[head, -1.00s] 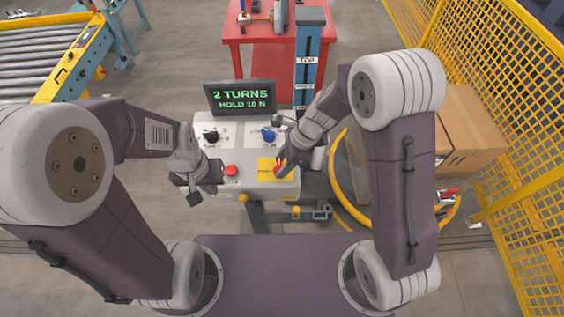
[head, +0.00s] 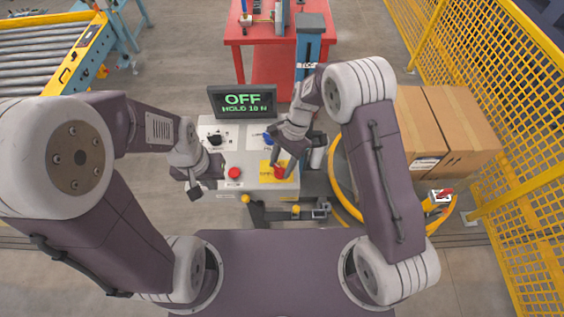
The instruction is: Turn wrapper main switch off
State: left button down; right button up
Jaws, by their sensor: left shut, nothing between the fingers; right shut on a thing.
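The red main switch (head: 280,173) sits on a yellow plate (head: 266,166) at the panel's front right. My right gripper (head: 283,164) comes down from above and is shut on the red switch, partly covering it and the plate. My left gripper (head: 194,190) is shut and empty, at the panel's left edge, apart from the controls.
The panel also has a red button (head: 234,173), a black knob (head: 214,139) and a blue knob (head: 268,138), partly hidden. A blue column (head: 309,45) stands behind. Cartons (head: 455,120) and a yellow mesh fence (head: 500,60) are at right, a roller conveyor (head: 40,50) at left.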

jog(key=n, duration=0.1)
jog(key=n+h, duration=0.1)
jog(key=n, duration=0.2)
jog(key=shift+w+a+r+n+g+p, duration=0.1)
jog(key=shift+a+n+g+p, duration=0.2)
jog(key=shift+g, duration=0.1)
jog(key=shift+n+h, duration=1.1)
jog(key=shift+n, duration=0.9)
jog(key=o, duration=1.4)
jog(key=shift+r, duration=0.1)
jog(key=b+v, duration=0.2)
jog(key=v, duration=0.6)
jog(key=shift+w+r, duration=0.15)
jog(key=shift+r, duration=0.2)
